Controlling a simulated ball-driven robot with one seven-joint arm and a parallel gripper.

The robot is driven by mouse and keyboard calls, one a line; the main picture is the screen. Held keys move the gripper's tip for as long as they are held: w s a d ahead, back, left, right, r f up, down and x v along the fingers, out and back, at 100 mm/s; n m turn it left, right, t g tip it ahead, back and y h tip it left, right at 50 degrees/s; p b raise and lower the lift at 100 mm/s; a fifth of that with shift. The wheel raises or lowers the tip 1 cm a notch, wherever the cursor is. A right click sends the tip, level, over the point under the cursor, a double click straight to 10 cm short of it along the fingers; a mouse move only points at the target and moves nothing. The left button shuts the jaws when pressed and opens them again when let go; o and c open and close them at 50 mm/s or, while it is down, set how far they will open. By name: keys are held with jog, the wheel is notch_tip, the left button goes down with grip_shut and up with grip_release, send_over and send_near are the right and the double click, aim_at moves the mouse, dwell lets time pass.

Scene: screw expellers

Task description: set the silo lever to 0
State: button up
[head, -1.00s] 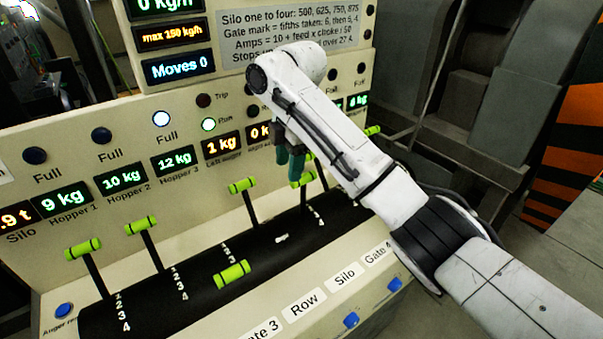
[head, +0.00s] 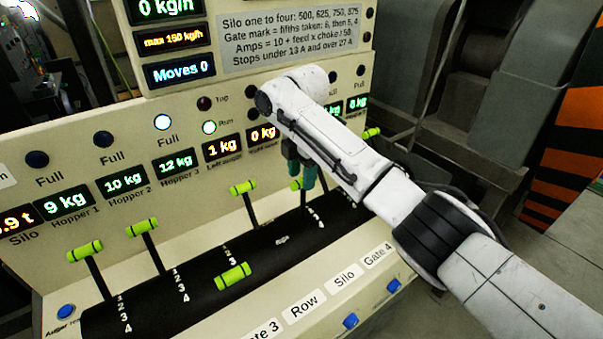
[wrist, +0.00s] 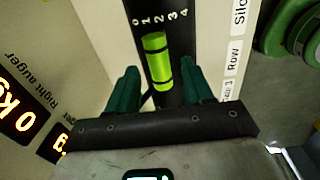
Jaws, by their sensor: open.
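My gripper (head: 301,184) is open, its dark green fingers pointing down over the lever bank. In the wrist view my gripper (wrist: 160,80) has its fingers apart on either side of a bright green lever handle (wrist: 157,58), which is not clamped. A scale from 0 to 4 lies beside that lever. In the head view this handle (head: 296,184) is partly hidden behind the fingers. The Silo label (head: 343,281) is on the front edge; it also shows in the wrist view (wrist: 240,14). I cannot tell for certain that this is the silo lever, nor its exact mark.
Other green-handled levers stand close on the left: one upright lever (head: 243,187), one pulled forward (head: 232,276), and more further left. Another handle (head: 371,133) is beyond my arm. The upright panel with displays (head: 222,149) rises behind. Blue buttons (head: 351,320) line the front.

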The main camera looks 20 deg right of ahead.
jog(key=shift+f, duration=0.6)
grip_shut()
dwell(0.3)
